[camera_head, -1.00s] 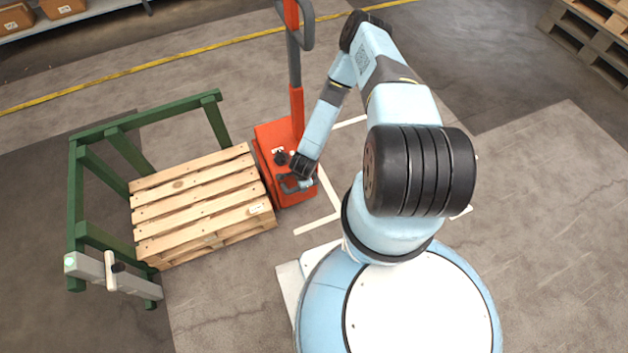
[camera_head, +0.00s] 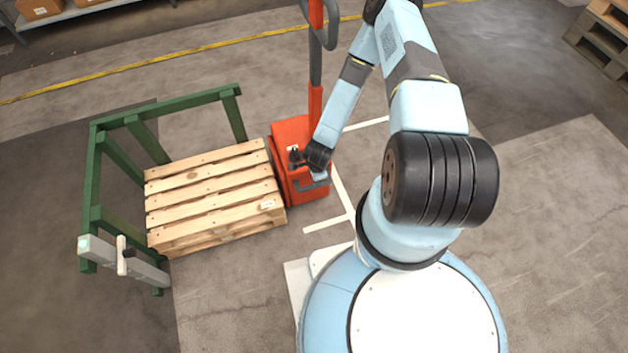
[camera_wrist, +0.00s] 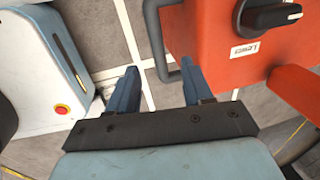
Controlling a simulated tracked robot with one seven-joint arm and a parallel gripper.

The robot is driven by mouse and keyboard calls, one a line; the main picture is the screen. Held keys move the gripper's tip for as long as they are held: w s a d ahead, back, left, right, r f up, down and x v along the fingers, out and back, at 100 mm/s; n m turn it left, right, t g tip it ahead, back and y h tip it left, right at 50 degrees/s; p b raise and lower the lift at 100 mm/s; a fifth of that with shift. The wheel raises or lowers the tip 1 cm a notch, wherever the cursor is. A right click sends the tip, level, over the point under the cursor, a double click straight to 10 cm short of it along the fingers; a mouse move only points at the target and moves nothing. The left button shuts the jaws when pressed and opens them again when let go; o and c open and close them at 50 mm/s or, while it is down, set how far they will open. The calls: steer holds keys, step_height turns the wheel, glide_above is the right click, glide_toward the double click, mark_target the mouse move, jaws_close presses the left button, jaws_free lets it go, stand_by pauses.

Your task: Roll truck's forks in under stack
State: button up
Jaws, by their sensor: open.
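The orange-red pallet truck (camera_head: 289,133) stands at the right side of the wooden pallet stack (camera_head: 213,183), very close to it. I cannot see the truck's forks, so how far they are under the stack cannot be told. A dark grey bar (camera_wrist: 153,30) sticks out from the truck's body. My gripper (camera_wrist: 158,68) is open at this bar. In the wrist view the bar's bent end shows between the two blue fingers, but contact cannot be told. In the head view my gripper (camera_head: 316,178) is over the truck's near right side.
A green frame (camera_head: 97,165) surrounds the stack's left and back sides. A grey beam with a white fitting (camera_head: 121,258) is at its near corner. The truck's tall tiller (camera_head: 315,65) rises beside my arm. White lines mark the floor right of the truck.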

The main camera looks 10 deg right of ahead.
steer(key=shift+s+r, duration=0.2)
steer(key=shift+r, duration=0.85)
steer(key=shift+s+r, duration=0.15)
steer(key=shift+r, duration=0.85)
steer(key=shift+c, duration=0.2)
